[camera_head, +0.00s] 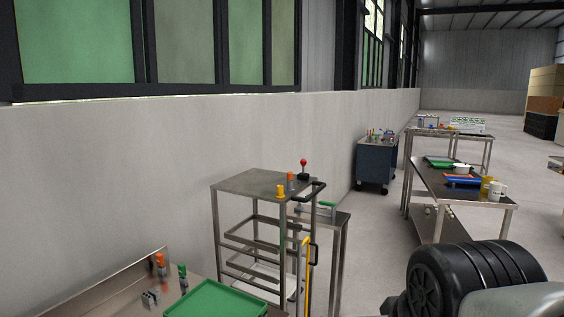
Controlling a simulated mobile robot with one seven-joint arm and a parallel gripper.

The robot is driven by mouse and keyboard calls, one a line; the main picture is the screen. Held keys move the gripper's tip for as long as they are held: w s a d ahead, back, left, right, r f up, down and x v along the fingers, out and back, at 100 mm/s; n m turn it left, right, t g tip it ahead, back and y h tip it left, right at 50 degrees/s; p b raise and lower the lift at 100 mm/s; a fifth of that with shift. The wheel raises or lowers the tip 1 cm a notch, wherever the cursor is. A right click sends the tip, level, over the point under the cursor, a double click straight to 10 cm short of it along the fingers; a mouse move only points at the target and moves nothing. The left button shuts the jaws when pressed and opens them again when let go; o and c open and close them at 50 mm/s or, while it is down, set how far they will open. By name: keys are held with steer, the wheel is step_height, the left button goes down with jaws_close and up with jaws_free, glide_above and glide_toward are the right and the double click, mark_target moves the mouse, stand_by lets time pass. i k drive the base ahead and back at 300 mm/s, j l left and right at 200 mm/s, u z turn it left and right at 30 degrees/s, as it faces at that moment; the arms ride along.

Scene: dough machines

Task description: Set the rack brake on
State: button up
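The rack (250,181) is a grey metal frame with a flat top and several open shelf levels, standing near the wall left of centre. The rack's feet are out of frame. My gripper is not in view; only part of my arm shows at the lower right.
A green tray (217,302) and small coloured-top items lie on a metal bench (105,290) at the lower left. A small table (343,220) stands just behind the rack. A blue cart (376,162) and a worktable (492,199) are farther right. Floor (385,235) between is clear.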

mark_target(303, 162)
steer(key=i+l, duration=0.3)
steer(key=i+l+u, duration=0.1)
steer(key=i+l, duration=0.15)
steer(key=l, duration=0.15)
steer(key=i+l, duration=0.55)
steer(key=l, duration=0.2)
steer(key=i+l+u, duration=0.1)
steer(key=i+l, duration=0.4)
steer(key=l, duration=0.25)
steer(key=i+l+u, duration=0.1)
steer(key=i+l, duration=0.15)
steer(key=l, duration=0.15)
steer(key=i+l, duration=0.25)
steer(key=l, duration=0.2)
